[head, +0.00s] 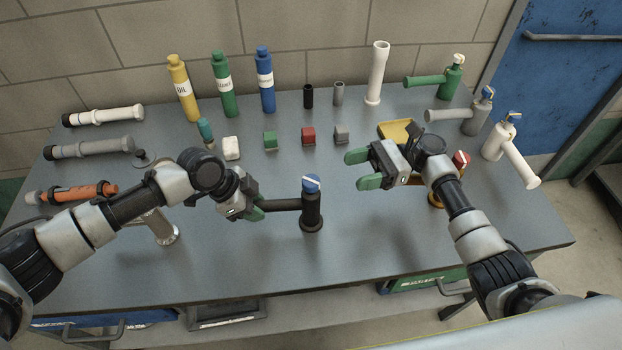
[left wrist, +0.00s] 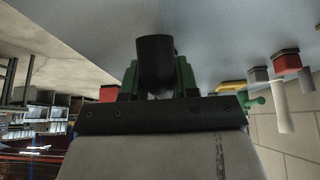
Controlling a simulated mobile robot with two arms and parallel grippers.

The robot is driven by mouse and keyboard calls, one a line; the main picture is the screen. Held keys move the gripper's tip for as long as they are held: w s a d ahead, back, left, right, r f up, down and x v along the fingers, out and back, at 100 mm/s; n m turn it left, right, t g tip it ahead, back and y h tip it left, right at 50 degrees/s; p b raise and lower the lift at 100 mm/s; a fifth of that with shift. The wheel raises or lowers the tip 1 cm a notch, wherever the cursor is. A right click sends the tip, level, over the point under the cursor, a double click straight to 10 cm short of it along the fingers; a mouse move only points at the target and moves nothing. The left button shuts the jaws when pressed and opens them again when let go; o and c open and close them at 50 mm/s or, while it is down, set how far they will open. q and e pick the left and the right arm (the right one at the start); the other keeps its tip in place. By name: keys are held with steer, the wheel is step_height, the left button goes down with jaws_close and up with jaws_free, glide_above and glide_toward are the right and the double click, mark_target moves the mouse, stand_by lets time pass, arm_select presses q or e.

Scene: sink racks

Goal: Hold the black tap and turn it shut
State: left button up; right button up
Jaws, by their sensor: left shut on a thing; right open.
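The black tap (head: 311,212) stands upright near the middle of the table, with a blue knob (head: 311,184) that has a white mark on top. Its black spout points left. My left gripper (head: 259,208) is shut on the end of that spout. In the left wrist view the black spout (left wrist: 155,62) sits between the green fingers. My right gripper (head: 366,169) is open and empty, to the right of the blue knob and apart from it. The tap's inside and the far side of the knob are hidden.
Several other taps stand at the right, including a white one (head: 497,142). A yellow tap with a red knob (head: 461,159) is partly behind my right arm. Yellow (head: 184,92), green and blue bottles stand at the back. The table front (head: 290,265) is clear.

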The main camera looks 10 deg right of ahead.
mark_target(311, 181)
steer(key=a, duration=0.3)
steer(key=s+a, duration=0.1)
steer(key=a, duration=0.6)
steer(key=shift+s+a, duration=0.3)
steer(key=shift+a, duration=0.05)
steer(key=shift+c, duration=0.4)
steer(key=c, duration=0.8)
steer(key=shift+m+t, duration=0.5)
steer(key=shift+t, duration=0.3)
steer(key=m+t, duration=0.2)
steer(key=t, duration=0.1)
steer(key=m+t, duration=0.2)
steer(key=t, duration=0.2)
steer(key=shift+m+h, duration=0.3)
steer(key=shift+h, duration=0.1)
steer(key=m+t+h, duration=0.2)
steer(key=t, duration=0.1)
steer(key=m+t+h, duration=0.2)
steer(key=m+t, duration=0.1)
steer(key=t, duration=0.1)
steer(key=shift+m+h, duration=0.3)
steer(key=shift+h, duration=0.1)
